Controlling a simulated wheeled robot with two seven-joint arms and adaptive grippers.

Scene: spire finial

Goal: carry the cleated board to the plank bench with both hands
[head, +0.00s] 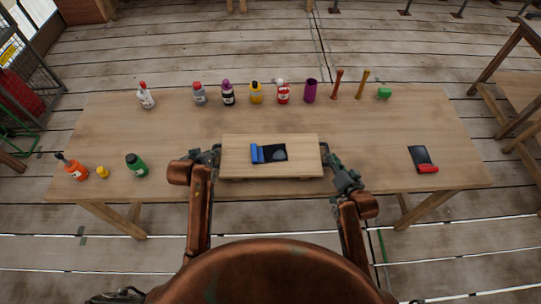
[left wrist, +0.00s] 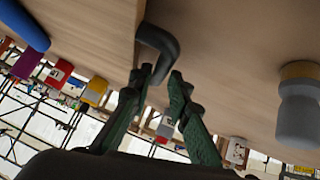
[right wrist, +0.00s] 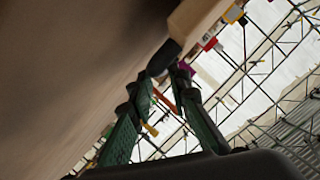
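The cleated board (head: 232,170) is a pale wooden slab at the front middle of the long wooden table, level as far as I can tell. A blue roller-like piece (head: 257,154) and a dark plate (head: 280,152) lie on it. My left gripper (head: 212,157) is at its left end; in the left wrist view its fingers (left wrist: 161,74) close around a dark hooked handle (left wrist: 158,42). My right gripper (head: 336,168) is at the right end; in the right wrist view its fingers (right wrist: 162,74) meet the other dark handle (right wrist: 163,57). Any gap under the board is unclear.
Several bottles, a purple cup (head: 310,91) and a green block (head: 384,93) line the table's back. A black-and-red item (head: 422,160) lies at right. Another wooden bench (head: 518,85) stands far right.

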